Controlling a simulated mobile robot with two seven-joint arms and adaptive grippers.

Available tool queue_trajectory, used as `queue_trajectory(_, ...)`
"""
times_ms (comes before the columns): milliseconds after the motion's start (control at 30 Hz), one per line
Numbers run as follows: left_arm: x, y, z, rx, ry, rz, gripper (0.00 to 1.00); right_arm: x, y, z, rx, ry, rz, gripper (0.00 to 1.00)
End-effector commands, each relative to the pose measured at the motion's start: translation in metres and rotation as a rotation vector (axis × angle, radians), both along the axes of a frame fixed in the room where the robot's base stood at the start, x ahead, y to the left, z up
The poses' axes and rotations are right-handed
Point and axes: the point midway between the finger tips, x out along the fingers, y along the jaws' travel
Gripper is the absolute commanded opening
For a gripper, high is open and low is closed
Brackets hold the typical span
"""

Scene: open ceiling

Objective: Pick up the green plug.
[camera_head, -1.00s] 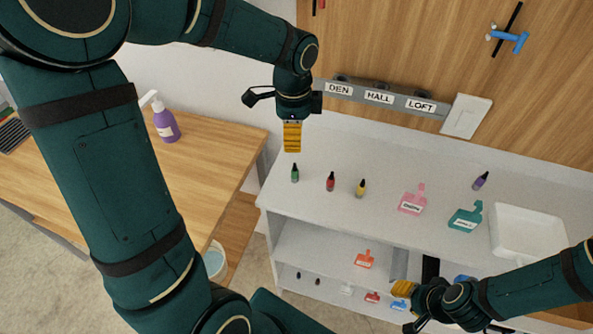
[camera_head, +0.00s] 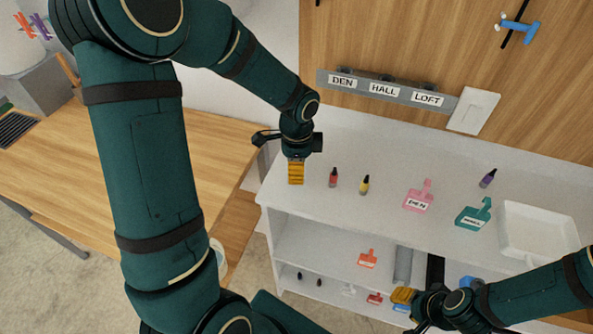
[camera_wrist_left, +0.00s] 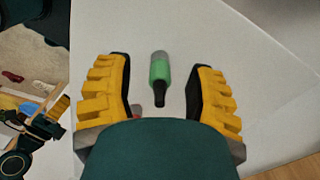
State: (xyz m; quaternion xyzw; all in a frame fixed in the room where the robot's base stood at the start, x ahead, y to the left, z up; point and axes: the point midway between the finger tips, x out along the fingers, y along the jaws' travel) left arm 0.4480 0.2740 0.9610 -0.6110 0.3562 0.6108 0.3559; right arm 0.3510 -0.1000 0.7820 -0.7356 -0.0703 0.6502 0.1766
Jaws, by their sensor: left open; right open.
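The green plug (camera_wrist_left: 160,72), a small green piece with a grey end and a black tip, lies between the open yellow fingers of my left gripper in the left wrist view. A gap shows on each side of it. In the head view my left gripper (camera_head: 296,183) is low over the left end of the white counter (camera_head: 310,150) and hides the plug. My right gripper (camera_head: 403,296) is at the lower right, in front of the shelves. Its fingers are small and partly covered there.
A red plug (camera_head: 333,178) and a yellow plug (camera_head: 364,186) stand just right of my left gripper. Further right are a pink tag (camera_head: 418,198), a teal tag (camera_head: 474,216), a purple plug (camera_head: 488,178) and a white tray (camera_head: 538,235). A wooden panel rises behind.

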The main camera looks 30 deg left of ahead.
Motion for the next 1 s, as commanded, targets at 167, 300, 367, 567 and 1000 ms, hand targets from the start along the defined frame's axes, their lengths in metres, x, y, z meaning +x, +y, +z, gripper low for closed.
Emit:
queue_trajectory(167,0.000,0.000,-0.001,0.000,0.000,0.000,0.55,0.000,0.000,0.000,0.000,0.001,0.000,0.44)
queue_trajectory(300,0.000,0.000,0.000,0.000,0.000,0.000,0.29,0.000,0.000,0.000,0.000,0.001,0.000,0.44)
queue_trajectory(367,0.000,0.000,0.000,0.000,0.000,0.000,0.08,0.000,0.000,0.000,0.000,0.001,0.000,0.44)
queue_trajectory(567,0.000,0.000,0.000,0.000,0.000,0.000,0.00,0.000,0.000,0.000,0.000,0.000,0.000,0.44)
queue_trajectory(1000,0.000,0.001,0.029,0.001,-0.003,0.001,0.00,0.002,0.000,0.008,-0.001,-0.004,-0.004,0.44)
